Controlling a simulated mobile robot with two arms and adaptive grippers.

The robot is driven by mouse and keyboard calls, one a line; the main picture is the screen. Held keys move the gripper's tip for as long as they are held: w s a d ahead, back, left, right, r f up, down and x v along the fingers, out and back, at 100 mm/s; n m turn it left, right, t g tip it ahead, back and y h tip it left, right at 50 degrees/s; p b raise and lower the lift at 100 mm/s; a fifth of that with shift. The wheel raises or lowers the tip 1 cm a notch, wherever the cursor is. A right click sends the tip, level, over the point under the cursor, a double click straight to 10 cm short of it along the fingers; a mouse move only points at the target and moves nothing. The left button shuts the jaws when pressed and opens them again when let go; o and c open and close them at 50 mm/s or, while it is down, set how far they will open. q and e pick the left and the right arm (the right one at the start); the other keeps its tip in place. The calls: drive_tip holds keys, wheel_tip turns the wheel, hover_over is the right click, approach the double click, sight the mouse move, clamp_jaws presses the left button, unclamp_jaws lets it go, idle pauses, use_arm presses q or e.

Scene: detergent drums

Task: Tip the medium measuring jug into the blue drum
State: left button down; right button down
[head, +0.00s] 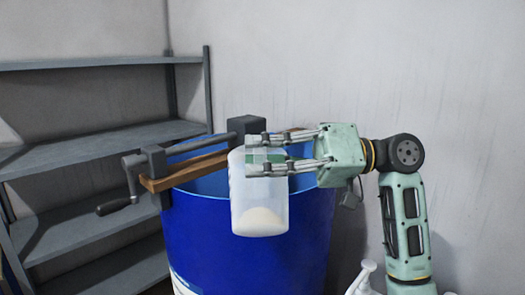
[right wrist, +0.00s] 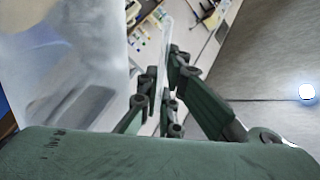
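The medium measuring jug (head: 258,194) is translucent, with pale powder at its bottom. It is nearly upright and hides part of the blue drum's (head: 190,235) near wall and rim in the head view. My right gripper (head: 252,154) reaches in from the right, its fingers at the jug's upper part. In the right wrist view the jug (right wrist: 62,75) fills the left side, and a thin translucent part of it runs between the fingers (right wrist: 166,92), which look closed on it. The drum's inside is mostly hidden. My left gripper is not in view.
A wooden bar (head: 190,171) with dark clamps and a crank handle (head: 115,206) lies across the drum's top. Grey shelves (head: 85,150) stand at the left. A white pump-bottle top (head: 363,275) shows at the lower right, below my right arm. A wall is behind.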

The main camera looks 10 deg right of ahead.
drive_tip(key=shift+w+d+r+m+p, duration=0.1)
drive_tip(key=shift+w+r+m+p, duration=0.25)
drive_tip(key=shift+w+m+p, duration=0.45)
drive_tip(key=shift+w+d+r+m+p, duration=0.15)
drive_tip(key=shift+w+r+m+p, duration=0.3)
drive_tip(key=shift+p, duration=0.6)
drive_tip(key=shift+w+d+r+m+p, duration=0.1)
drive_tip(key=shift+w+r+m+p, duration=0.1)
drive_tip(key=shift+w+m+p, duration=0.5)
drive_tip(key=shift+w+f, duration=0.15)
drive_tip(key=shift+f, duration=0.05)
drive_tip(key=shift+d, duration=0.1)
